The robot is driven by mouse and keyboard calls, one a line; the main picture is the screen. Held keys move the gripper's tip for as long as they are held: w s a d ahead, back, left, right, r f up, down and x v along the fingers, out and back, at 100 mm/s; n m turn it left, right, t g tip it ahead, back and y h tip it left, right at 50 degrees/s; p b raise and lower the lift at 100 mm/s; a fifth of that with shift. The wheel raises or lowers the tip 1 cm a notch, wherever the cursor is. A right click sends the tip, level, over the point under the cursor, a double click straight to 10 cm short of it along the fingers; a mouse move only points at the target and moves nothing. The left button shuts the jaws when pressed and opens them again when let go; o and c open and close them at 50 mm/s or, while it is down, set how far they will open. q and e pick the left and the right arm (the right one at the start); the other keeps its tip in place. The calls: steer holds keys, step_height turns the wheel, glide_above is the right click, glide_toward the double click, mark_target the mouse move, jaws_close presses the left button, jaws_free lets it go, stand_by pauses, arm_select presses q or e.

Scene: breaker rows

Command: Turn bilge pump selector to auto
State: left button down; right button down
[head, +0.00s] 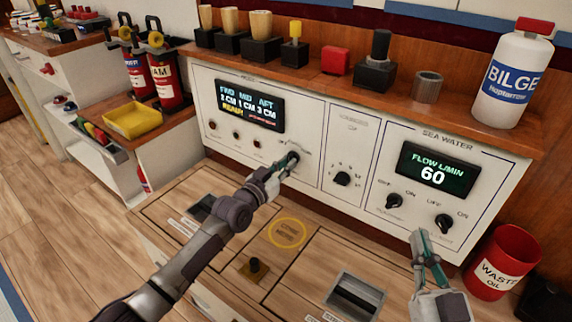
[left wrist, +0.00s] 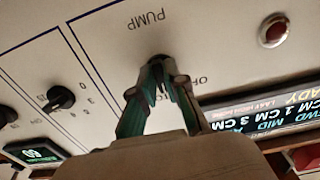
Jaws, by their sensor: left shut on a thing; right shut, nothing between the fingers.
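The bilge panel (head: 202,88) is the left part of the white console front, with a lit display (head: 250,107) reading FWD, MID, AFT levels and READY. The bilge pump selector (head: 293,157) is a small black knob at that panel's lower right. My left gripper (head: 285,167) is shut on it. In the left wrist view, the fingers (left wrist: 158,75) close around the knob below the upside-down word PUMP, with OFF partly readable beside it. The fingers hide most of the knob, so its pointing direction cannot be told. My right gripper (head: 418,238) is shut and empty, in front of the sea water panel.
Other black knobs sit to the right: a middle one (head: 342,179) and two on the sea water panel (head: 394,201). A bilge bottle (head: 513,75) stands on the shelf above. A red waste oil bin (head: 502,262) stands at the right.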

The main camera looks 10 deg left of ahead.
stand_by(0.4)
arm_select(q)
steer(key=c, duration=1.2)
jaws_free()
steer(key=v, duration=1.2)
steer(key=shift+s+f, duration=0.1)
